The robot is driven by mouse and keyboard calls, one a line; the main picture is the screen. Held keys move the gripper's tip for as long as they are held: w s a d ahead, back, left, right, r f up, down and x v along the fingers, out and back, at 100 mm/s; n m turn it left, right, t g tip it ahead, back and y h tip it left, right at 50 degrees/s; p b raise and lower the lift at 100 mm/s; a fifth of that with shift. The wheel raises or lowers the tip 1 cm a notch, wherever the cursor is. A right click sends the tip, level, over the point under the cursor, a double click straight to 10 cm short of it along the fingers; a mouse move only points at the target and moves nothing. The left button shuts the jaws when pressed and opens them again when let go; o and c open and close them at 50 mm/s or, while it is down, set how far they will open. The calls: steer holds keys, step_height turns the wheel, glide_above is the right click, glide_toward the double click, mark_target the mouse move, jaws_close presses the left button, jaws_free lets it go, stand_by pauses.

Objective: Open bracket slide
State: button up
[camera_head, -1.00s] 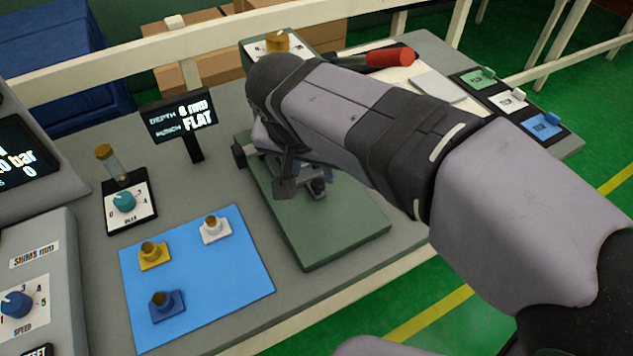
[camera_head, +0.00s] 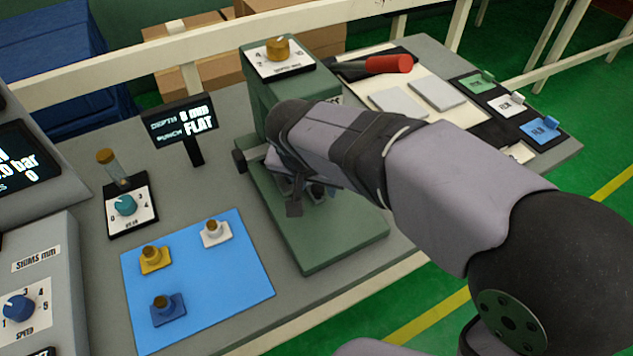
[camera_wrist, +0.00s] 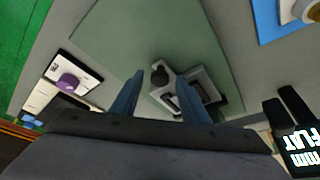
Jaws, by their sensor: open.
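The bracket slide (camera_wrist: 195,88) is a pale metal frame with a dark recess on the green press base (camera_head: 345,245). Its dark round knob (camera_wrist: 160,75) stands at its edge in the wrist view. My gripper (camera_wrist: 160,77) is open, its two blue fingers pointing at the slide. In the wrist view the knob appears between the fingertips; I cannot tell whether either finger touches it. In the head view my wrist and arm hide most of the slide and the fingers.
A blue mat (camera_head: 200,285) holds yellow, white and blue clips at the left. The green press column with a depth dial (camera_head: 278,50) stands behind my wrist. A display (camera_head: 180,128) reads FLAT. A red-handled tool (camera_head: 388,64) and labelled clip places (camera_head: 512,105) lie at the back right.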

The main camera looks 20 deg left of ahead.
jaws_close()
steer(key=shift+s+d+f+b, duration=0.1)
steer(key=shift+s+d+b, duration=0.3)
steer(key=s+d+b, duration=0.1)
steer(key=s+d, duration=0.2)
steer(key=s+d+b, duration=0.2)
steer(key=s+d, duration=0.2)
steer(key=shift+s+d+r, duration=0.2)
steer(key=shift+s+d, duration=0.05)
jaws_free()
